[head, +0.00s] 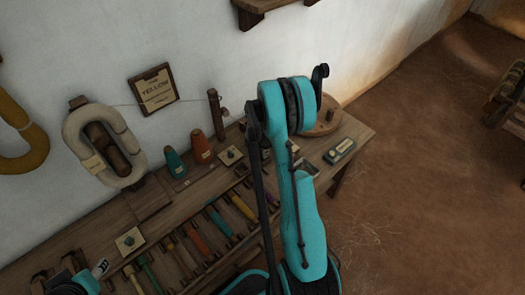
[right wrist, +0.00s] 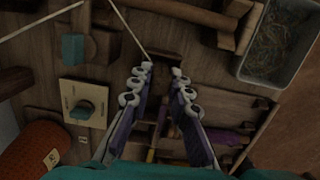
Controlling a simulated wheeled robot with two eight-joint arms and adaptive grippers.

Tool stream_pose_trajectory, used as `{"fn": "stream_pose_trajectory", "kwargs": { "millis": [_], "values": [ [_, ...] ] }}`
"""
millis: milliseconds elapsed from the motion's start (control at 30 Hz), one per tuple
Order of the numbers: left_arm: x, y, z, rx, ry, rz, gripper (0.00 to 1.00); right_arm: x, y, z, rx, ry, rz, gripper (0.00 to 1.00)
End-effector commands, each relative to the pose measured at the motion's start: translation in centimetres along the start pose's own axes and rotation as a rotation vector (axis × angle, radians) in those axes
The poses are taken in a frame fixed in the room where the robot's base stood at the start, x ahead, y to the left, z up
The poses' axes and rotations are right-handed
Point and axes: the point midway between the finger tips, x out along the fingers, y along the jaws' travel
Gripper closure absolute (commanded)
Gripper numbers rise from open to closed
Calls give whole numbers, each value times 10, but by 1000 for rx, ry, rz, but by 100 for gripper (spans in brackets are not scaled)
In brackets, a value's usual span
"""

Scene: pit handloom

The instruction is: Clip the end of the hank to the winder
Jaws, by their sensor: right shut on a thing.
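A cream hank (head: 75,135) hangs on a wooden peg by the wall at the left of the head view. A thin pale thread runs from its top toward the wooden post (head: 213,112). In the right wrist view a pale thread (right wrist: 130,32) runs down to the fingertips of my right gripper (right wrist: 161,72), which is shut on its end above the bench. In the head view my arm hides these fingertips. A round wooden disc (head: 322,124), perhaps part of the winder, lies at the bench's far right. My left gripper is not clearly in view.
Two cones, one teal (head: 175,163) and one orange (head: 201,148), stand on the bench. A cream plate with a teal knob (right wrist: 86,108) lies left of my right gripper. A grey bin (right wrist: 243,70) of tangled thread is at upper right. Coloured tools fill the bench front.

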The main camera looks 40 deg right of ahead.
Motion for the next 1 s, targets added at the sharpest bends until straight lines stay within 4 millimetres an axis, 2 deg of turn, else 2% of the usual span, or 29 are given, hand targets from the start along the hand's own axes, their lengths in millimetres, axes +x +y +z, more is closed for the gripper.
{"fn": "stream_pose_trajectory", "kwargs": {
  "millis": [267, 300, 367, 400, 600, 667, 1000],
  "values": [
    [-1, 0, 0, 0, 0, 0, 55, -1, 0, 0, 0, 0, 0, 98],
    [-1, 0, 0, 0, 0, 0, 55, -1, 0, 0, 0, 0, 0, 77],
    [0, 0, 0, 0, 0, 0, 55, -1, 0, 0, 0, 0, 0, 61],
    [0, 0, 0, 0, 0, 0, 55, -1, 0, 0, 0, 0, 0, 58],
    [0, 0, 0, 0, 0, 0, 55, -1, 0, 0, 0, 0, 0, 58],
    [0, 0, 0, 0, 0, 0, 55, -1, 0, 0, 0, 0, 0, 44],
    [-1, 0, -1, 0, 0, 0, 55, -2, 0, 0, 0, 0, 0, 44]
  ]
}}
